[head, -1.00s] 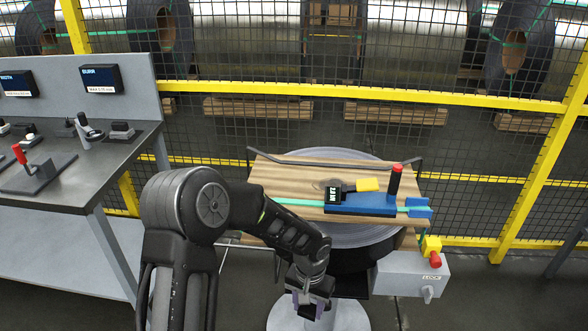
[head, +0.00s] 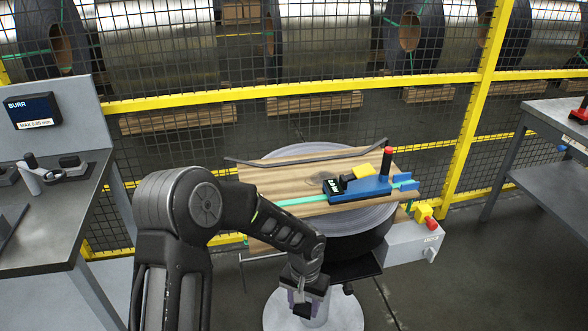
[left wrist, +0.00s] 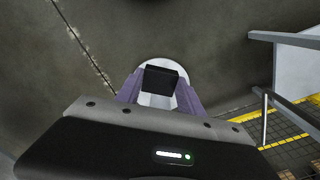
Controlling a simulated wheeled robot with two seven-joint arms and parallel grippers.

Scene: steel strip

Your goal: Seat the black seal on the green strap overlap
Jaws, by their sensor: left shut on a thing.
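My left gripper (head: 303,305) points down in front of the round pedestal. In the left wrist view, its two purple fingers (left wrist: 160,92) are shut on a small black block (left wrist: 165,78), which looks like the black seal. The green strap (head: 300,201) lies across a wooden board (head: 268,230) and runs into a blue tool (head: 372,188) with a black-and-white display, a yellow part and a red-tipped post. The gripper is below and in front of the board, apart from the strap. I cannot make out the strap overlap. My right gripper is not in view.
A grey bench (head: 50,235) stands at left, another table (head: 560,125) at right. A control box (head: 410,245) with a yellow-and-red button juts out right of the pedestal. A yellow-framed mesh fence (head: 300,93) closes off the back. The floor at lower right is clear.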

